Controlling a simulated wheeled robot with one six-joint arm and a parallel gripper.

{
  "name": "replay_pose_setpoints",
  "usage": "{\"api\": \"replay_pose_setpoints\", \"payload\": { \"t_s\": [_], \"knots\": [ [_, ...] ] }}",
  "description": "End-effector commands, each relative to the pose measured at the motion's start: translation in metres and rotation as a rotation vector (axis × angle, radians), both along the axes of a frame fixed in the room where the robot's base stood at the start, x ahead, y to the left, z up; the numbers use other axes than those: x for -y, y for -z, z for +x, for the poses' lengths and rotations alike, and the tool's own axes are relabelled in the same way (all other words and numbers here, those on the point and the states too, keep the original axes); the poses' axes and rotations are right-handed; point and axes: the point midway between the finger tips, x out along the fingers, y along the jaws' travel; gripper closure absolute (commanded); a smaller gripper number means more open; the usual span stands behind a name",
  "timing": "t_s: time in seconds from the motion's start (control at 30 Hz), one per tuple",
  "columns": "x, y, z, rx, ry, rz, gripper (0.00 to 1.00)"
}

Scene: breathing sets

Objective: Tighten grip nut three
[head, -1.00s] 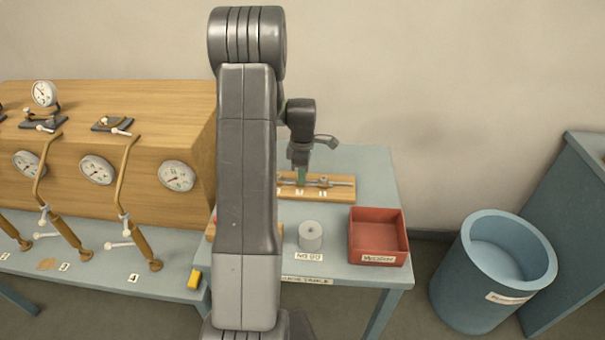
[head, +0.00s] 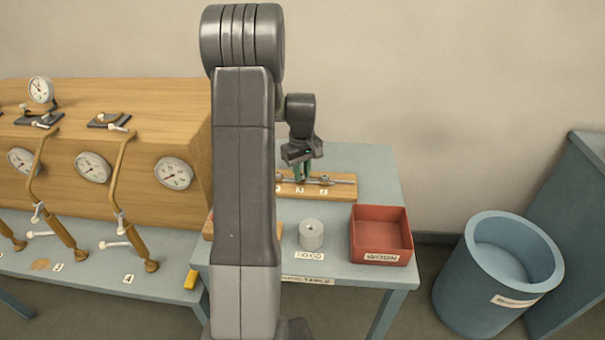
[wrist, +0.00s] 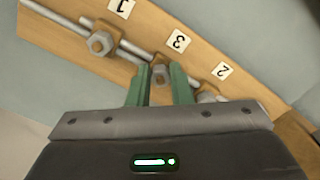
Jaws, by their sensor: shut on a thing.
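A wooden board (head: 345,193) on the blue side table carries metal rods with nuts and number plates 1, 3 and 2. In the wrist view the board (wrist: 55,25) runs diagonally. Grip nut three (wrist: 161,74) is by plate 3 (wrist: 178,40), between the green fingers of my gripper (wrist: 160,76). My gripper is shut on it, and the fingers hide its sides. In the head view my gripper (head: 303,178) points down at the board. Nut one (wrist: 102,42) is free to the left. Nut two (wrist: 207,94) is partly hidden beside the right finger.
A grey cylinder (head: 311,235) and a red tray (head: 380,240) stand in front of the board. A blue bin (head: 470,280) is on the floor at right. A wooden bench unit with gauges (head: 120,150) stands at left. My arm hides part of the table.

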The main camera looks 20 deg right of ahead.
Motion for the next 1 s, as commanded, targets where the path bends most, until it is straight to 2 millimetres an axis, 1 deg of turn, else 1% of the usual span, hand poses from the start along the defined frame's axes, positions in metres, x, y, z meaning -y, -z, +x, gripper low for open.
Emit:
{"api": "replay_pose_setpoints", "payload": {
  "t_s": [1.0],
  "knots": [
    [-0.0049, -0.0005, 0.0022, 0.002, 0.965, -0.001, 1.00]
  ]
}}
